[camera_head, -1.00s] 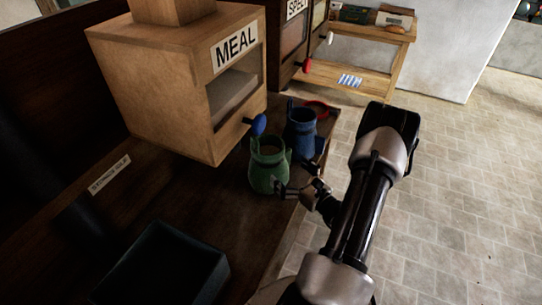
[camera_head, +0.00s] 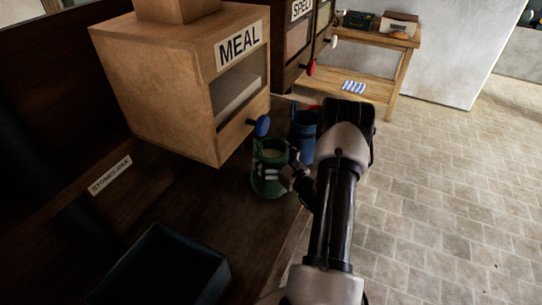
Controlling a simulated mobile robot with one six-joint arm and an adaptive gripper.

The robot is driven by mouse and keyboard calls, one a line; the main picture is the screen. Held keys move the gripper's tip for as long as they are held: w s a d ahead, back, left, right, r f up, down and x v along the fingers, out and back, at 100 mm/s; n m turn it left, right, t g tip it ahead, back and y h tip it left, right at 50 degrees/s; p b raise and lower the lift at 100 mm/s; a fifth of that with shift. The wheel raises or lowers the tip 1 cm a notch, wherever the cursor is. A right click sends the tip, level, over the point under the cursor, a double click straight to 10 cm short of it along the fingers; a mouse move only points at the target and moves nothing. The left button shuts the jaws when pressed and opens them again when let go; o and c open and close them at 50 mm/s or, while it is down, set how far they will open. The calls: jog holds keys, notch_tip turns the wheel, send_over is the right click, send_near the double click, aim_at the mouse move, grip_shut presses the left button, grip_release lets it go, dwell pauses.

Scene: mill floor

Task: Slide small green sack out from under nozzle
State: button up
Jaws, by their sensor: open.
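The small green sack (camera_head: 264,184) stands upright on the dark bench, its top open with pale contents showing. It is beside the front of the MEAL bin (camera_head: 172,92), just below the blue-knobbed nozzle (camera_head: 262,126). My gripper (camera_head: 278,170) is open at the sack's right side, its fingers across the upper part of the sack. I cannot tell whether the fingers touch it. A blue sack (camera_head: 303,126) stands behind the green one, partly hidden by my arm.
A SPELT bin with a red knob (camera_head: 311,68) and a wooden table (camera_head: 375,60) stand behind. Tiled floor is clear at right.

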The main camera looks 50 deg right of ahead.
jog(key=shift+c, duration=0.4)
jog(key=c, duration=1.7)
